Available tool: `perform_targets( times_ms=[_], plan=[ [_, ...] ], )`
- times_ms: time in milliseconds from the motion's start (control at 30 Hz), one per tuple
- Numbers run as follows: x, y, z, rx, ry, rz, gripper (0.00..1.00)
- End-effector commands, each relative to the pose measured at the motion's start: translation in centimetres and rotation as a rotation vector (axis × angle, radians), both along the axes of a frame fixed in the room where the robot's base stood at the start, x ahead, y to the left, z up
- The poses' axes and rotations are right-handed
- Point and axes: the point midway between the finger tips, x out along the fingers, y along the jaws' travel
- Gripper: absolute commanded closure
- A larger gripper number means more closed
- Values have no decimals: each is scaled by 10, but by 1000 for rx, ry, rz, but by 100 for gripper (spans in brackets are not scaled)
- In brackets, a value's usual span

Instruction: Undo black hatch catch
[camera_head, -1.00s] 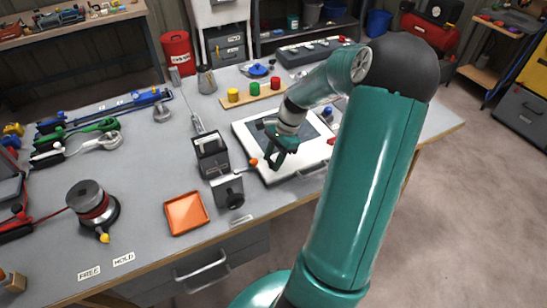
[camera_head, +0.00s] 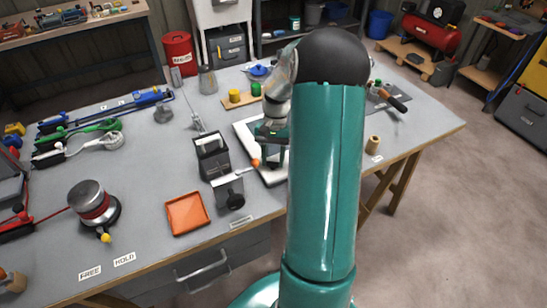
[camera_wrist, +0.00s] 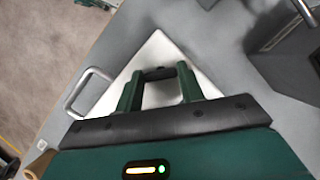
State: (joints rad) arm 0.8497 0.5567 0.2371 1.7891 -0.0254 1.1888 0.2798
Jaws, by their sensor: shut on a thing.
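The hatch board (camera_head: 273,178) is a white-rimmed panel on the bench, mostly hidden behind my arm in the head view. Its white surface (camera_wrist: 165,48) also shows beyond my fingers in the wrist view. My gripper (camera_head: 270,138) is over the board's left part. In the wrist view my gripper (camera_wrist: 158,82) has its two green fingers on either side of a small black part (camera_wrist: 158,74), which looks like the black hatch catch, and is shut on it. Whether the catch is fastened or loose cannot be told.
A grey clamp-like device (camera_head: 212,155) with an orange-knobbed lever (camera_head: 255,163) stands close left of my gripper. An orange tray (camera_head: 187,213) lies in front of it. A wooden cylinder (camera_head: 373,145) and a hammer-like tool (camera_head: 390,98) are on the right.

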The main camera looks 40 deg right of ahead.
Motion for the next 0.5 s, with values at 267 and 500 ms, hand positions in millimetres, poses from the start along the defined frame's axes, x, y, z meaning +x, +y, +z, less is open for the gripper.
perform_targets(
  times_ms=[267, 500],
  plan=[
    [2, 3, 0, 1, 2, 262, 85],
    [2, 4, 0, 1, 2, 451, 85]
  ],
)
